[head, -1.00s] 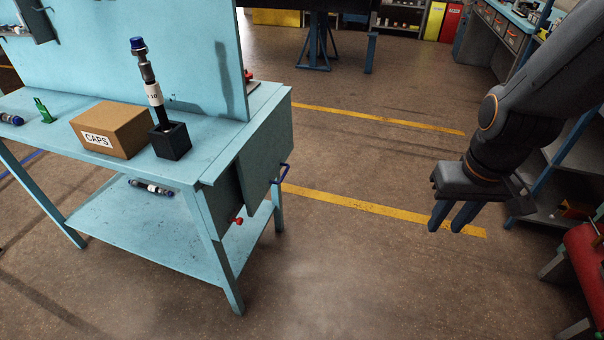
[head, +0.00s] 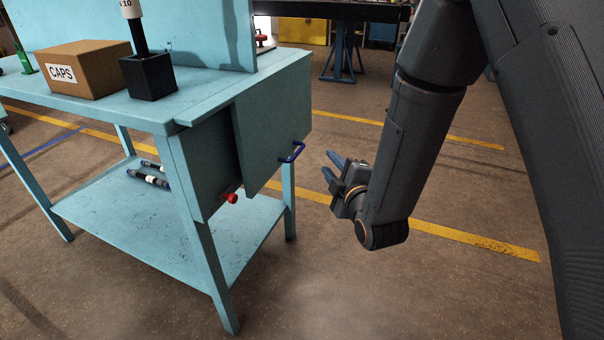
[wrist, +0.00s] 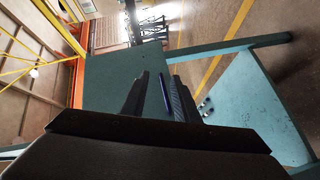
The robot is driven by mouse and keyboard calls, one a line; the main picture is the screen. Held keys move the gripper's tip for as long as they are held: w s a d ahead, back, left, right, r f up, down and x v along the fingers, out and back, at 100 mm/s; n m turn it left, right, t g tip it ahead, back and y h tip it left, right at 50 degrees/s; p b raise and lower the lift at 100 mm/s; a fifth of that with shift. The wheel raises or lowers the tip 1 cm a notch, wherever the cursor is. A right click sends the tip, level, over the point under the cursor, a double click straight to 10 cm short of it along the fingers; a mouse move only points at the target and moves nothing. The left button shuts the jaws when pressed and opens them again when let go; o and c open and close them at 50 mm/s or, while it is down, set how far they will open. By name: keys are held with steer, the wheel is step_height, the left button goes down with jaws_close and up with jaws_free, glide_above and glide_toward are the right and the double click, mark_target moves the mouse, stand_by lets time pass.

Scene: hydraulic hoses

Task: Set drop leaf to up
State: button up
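The drop leaf (head: 268,138) is a light-blue panel hanging down at the right end of the workbench in the head view. A dark blue bar handle (head: 292,152) sits on its outer face near the right edge. My gripper (head: 331,167) is open and empty to the right of the handle, with its fingers pointing toward it and a gap between. In the wrist view, the leaf (wrist: 105,80) fills the left middle. A blue bar, seemingly the handle (wrist: 164,92), appears between my spread fingers (wrist: 158,88); contact cannot be seen.
A red knob (head: 232,198) sits beside the leaf's lower left. Floor right of the bench is open.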

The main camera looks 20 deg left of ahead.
steer(key=s+a+f+n+t+y+b, duration=0.1)
steer(key=s+a+f+n+y+b, duration=0.15)
steer(key=a, duration=0.25)
steer(key=b+x, duration=0.2)
steer(key=x, duration=0.6)
steer(key=shift+n, duration=0.45)
steer(key=shift+w+d, duration=0.1)
steer(key=shift+w, duration=0.05)
jaws_close()
